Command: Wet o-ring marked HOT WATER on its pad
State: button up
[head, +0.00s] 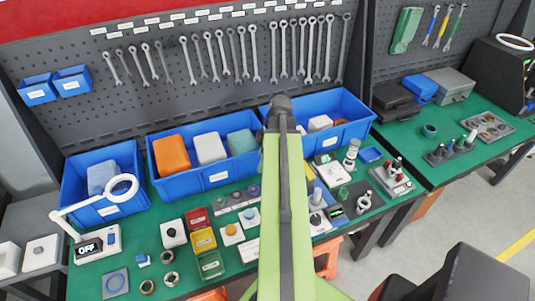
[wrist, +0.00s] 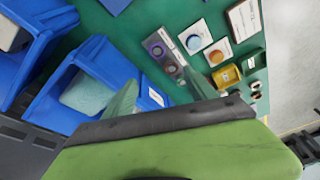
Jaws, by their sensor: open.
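A small tray (head: 238,201) with several ring-like pieces in dull colours lies on the green bench in the head view, left of my arm. It also shows in the wrist view (wrist: 165,52). The marking HOT WATER cannot be read on any of them. Beside the tray are a white pad with an orange disc (head: 231,231) and a white pad with a blue disc (head: 250,217). Both pads show in the wrist view, orange (wrist: 216,53) and blue (wrist: 193,40). My gripper (wrist: 160,92) is open and apart from the tray and pads. My arm hides it in the head view.
Blue bins (head: 215,181) line the back of the bench, below a pegboard hung with several wrenches. Red, yellow and green boxes (head: 203,241) stand left of the pads. A magnifier lamp (head: 123,188) stands at the left. Small fixtures (head: 363,203) crowd the right end.

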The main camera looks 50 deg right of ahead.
aim_at(254, 189)
jog(key=b+x, duration=1.1)
jog(key=d+b+x, duration=0.1)
jog(key=b+x, duration=0.5)
jog(key=shift+s+d+f, duration=0.1)
jog(key=shift+s+f, duration=0.1)
jog(key=shift+s, duration=0.1)
jog(key=shift+r, duration=0.1)
jog(key=c, duration=1.2)
jog(key=o, duration=0.5)
jog(key=c, duration=0.4)
